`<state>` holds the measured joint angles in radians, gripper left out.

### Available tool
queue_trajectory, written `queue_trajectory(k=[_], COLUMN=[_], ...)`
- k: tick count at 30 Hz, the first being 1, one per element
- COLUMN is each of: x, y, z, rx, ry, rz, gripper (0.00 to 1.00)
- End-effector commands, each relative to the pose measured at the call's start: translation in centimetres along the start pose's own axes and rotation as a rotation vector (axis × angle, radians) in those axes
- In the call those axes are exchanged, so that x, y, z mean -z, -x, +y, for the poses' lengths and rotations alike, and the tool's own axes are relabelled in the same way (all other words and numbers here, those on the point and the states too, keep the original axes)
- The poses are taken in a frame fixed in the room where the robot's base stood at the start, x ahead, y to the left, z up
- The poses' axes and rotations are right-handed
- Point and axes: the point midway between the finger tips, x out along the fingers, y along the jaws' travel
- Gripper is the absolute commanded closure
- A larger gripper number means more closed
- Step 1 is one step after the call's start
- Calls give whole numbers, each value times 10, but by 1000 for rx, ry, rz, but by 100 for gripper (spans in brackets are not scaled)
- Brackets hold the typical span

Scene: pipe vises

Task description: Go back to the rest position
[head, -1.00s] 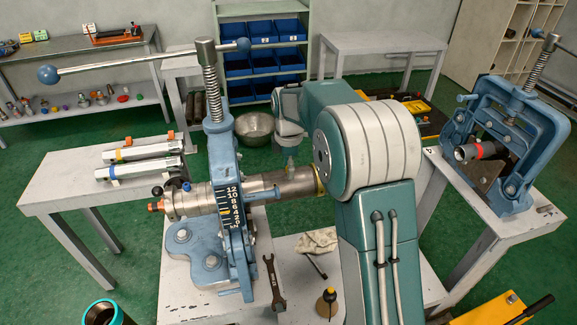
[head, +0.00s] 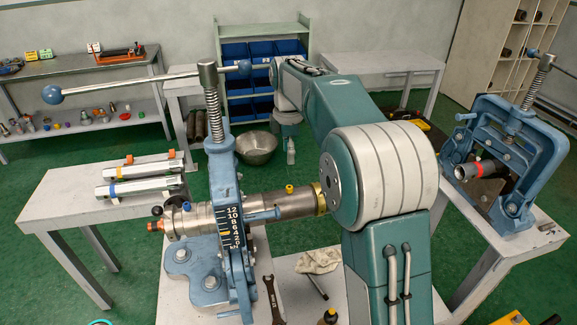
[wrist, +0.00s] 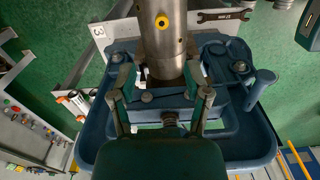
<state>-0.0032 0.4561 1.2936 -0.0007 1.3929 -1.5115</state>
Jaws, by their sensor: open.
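My gripper (wrist: 160,95) is open and empty in the wrist view, with its two fingers apart at either side. The steel pipe (wrist: 163,35), with a yellow knob, lies beyond the fingertips. In the head view my gripper (head: 291,150) is small, pointing down on the far side of the pipe (head: 270,204) with a visible gap. The pipe is clamped level in the near blue vise (head: 222,180) and has a yellow knob on top and a yellow ring near its right end. That end is partly hidden by my arm.
A second blue vise (head: 510,150) holds a dark pipe with a red band at the right. A metal bowl (head: 257,147) is on the floor behind. A wrench (head: 272,298) and a rag (head: 318,260) lie on the near bench. The long vise handle (head: 150,82) reaches left.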

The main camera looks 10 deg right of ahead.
Motion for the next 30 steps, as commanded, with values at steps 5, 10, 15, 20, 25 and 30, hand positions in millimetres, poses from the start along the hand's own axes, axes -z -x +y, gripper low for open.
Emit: queue_trajectory(k=[5,10,15,20,25,30], x=[0,0,0,-2,-5,-7], y=[7,7,13,32,49,60], z=[0,0,-7,-34,-70,-107], rx=[0,0,-11,-56,-110,-161], ry=[0,0,-30,-161,-333,-503], rz=[0,0,1,8,25,52], gripper=[38,38,38,38,38,38])
